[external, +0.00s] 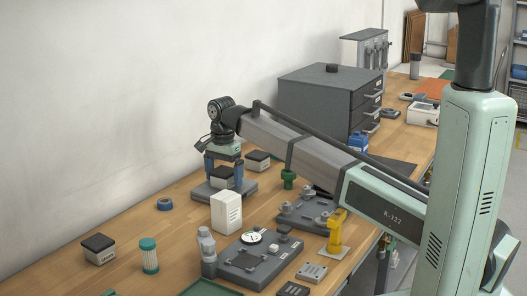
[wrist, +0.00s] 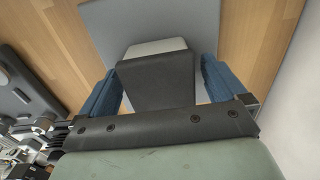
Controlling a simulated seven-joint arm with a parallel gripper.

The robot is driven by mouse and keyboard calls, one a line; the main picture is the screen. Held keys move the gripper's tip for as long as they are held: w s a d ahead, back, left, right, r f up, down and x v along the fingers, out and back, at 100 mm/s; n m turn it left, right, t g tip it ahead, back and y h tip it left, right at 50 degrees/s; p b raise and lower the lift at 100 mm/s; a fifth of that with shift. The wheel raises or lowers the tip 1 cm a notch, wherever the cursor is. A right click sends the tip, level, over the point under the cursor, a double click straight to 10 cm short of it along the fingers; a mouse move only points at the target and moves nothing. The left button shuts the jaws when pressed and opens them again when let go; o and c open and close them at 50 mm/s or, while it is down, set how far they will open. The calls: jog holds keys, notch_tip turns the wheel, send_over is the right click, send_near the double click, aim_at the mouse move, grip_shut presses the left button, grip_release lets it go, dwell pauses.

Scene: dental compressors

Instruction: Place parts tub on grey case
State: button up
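A parts tub (external: 222,180) with a dark lid and pale body is between the two blue fingers of my gripper (external: 223,166). In the wrist view the tub (wrist: 156,82) is between the fingers (wrist: 160,82), with a narrow gap on its right side; my gripper looks open around it. A flat grey slab, which may be the grey case (external: 243,186), lies below the tub and also shows in the wrist view (wrist: 195,20). The tub appears to stand on it, but its underside is hidden. Similar dark-lidded tubs stand behind (external: 258,162) and at the front left (external: 99,249).
A white box (external: 226,213) stands close in front of the slab. A blue ring (external: 165,204) and a teal-capped cylinder (external: 149,256) are to the left. A dark drawer cabinet (external: 315,98) is behind. Bare wood lies left of the slab.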

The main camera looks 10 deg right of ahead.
aim_at(224, 170)
notch_tip(224, 170, up, 12)
jog(key=shift+r, duration=0.15)
dwell(0.7)
